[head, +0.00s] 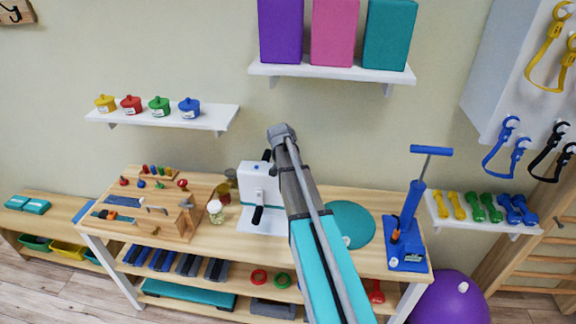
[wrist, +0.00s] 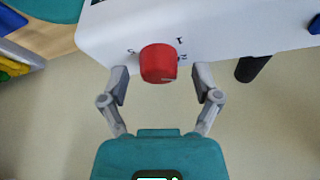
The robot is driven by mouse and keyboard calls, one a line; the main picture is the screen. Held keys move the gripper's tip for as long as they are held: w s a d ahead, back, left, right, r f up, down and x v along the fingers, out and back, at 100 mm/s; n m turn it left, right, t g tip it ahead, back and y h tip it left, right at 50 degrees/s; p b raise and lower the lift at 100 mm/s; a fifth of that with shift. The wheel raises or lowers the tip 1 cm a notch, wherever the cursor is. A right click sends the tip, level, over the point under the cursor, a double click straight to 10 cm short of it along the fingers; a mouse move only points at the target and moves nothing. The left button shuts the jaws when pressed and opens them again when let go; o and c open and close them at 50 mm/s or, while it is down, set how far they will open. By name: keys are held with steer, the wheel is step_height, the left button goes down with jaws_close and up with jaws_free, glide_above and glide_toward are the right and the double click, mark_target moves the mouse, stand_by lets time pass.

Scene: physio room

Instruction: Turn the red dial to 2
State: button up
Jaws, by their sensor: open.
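The red dial (wrist: 158,63) is a round knob on the edge of a white panel (wrist: 110,28) in the wrist view. My gripper (wrist: 160,74) is open, with one finger on each side of the dial and a visible gap on both sides. In the head view a white device (head: 256,182) with black handles stands on the wooden bench (head: 225,246). The red dial does not show there, and my arm covers the area beside the device.
A jar (head: 215,212) and a wooden tool board (head: 150,226) stand left of the device. A teal disc (head: 352,222) and a blue pump (head: 411,210) are on the right. A white shelf (head: 330,71) with coloured blocks hangs above.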

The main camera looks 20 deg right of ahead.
steer(key=shift+n, duration=0.3)
steer(key=shift+d+n+t+y, duration=0.1)
steer(key=shift+n+t+y, duration=0.35)
steer(key=shift+n, duration=0.9)
steer(key=shift+n+t+y, duration=0.35)
steer(key=shift+n+y, duration=0.2)
steer(key=shift+n, duration=0.8)
steer(key=shift+d+n+y, duration=0.1)
steer(key=shift+n+y, duration=0.45)
steer(key=shift+n, duration=0.9)
steer(key=shift+n+y, duration=0.55)
steer(key=shift+n, duration=0.9)
steer(key=a+p+v, duration=0.1)
steer(key=p+v, duration=1.2)
steer(key=v, duration=0.1)
steer(key=s+a+f+m+g+b, duration=0.1)
steer(key=s+a+f+g+b, duration=0.1)
steer(key=s+a+f+b, duration=0.5)
steer(key=s+a+f+g+b, duration=0.2)
steer(key=s+a+f+b, duration=0.5)
steer(key=s+a, duration=0.4)
steer(key=shift+a+f+m+h, duration=0.35)
steer(key=shift+a+f, duration=0.35)
steer(key=shift+a, duration=1.1)
steer(key=shift+s, duration=0.15)
